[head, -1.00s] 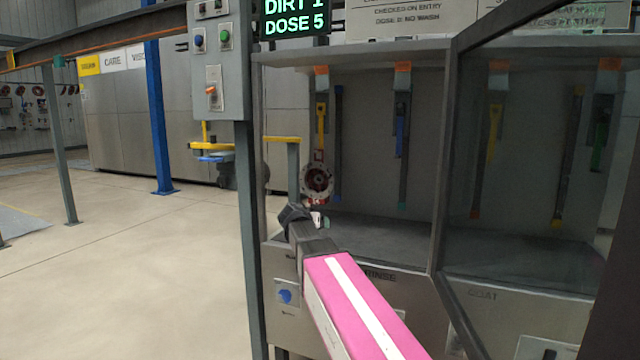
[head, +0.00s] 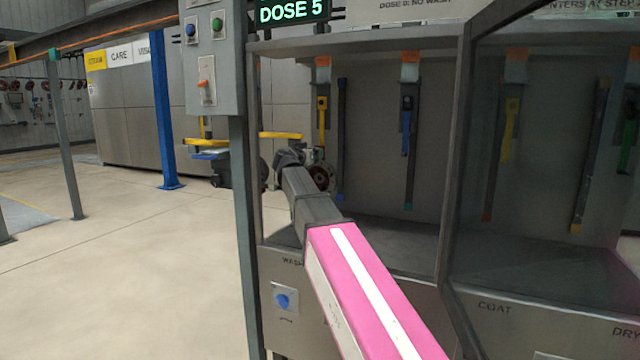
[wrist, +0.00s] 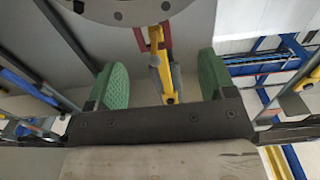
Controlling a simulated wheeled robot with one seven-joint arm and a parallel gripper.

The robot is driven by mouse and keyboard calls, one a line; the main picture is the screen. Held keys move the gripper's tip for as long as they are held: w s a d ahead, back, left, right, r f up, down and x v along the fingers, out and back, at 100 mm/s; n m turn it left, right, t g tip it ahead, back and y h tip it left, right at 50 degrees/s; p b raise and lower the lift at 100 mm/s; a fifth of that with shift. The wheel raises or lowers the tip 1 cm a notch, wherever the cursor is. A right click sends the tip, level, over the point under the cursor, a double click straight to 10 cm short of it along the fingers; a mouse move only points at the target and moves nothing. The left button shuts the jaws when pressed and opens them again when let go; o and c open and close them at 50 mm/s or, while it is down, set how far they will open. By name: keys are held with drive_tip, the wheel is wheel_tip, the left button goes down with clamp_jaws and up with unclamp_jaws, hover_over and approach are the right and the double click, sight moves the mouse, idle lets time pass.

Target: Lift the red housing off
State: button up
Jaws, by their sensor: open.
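The red housing (head: 321,176) shows in the head view as a dark red round part with a paler rim, at the front of the wash cabinet. The dark end of my arm partly hides it. My gripper (head: 286,160) is beside its left side, and I cannot tell from there whether they touch. In the wrist view my gripper (wrist: 161,78) is open, its two green pads wide apart. A yellow hook (wrist: 161,65) with a red piece beside it hangs between and beyond the pads. A grey round flange (wrist: 120,10) is cut off by the top edge.
A grey post with a control box (head: 212,60) stands just left of my arm. A yellow and blue hanger (head: 210,146) with a dark part is left of the post. Blue and yellow hangers (head: 406,115) hang inside the cabinet. The floor at left is clear.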

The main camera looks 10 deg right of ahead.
drive_tip(key=x, duration=0.6)
drive_tip(key=shift+d, duration=0.55)
clamp_jaws()
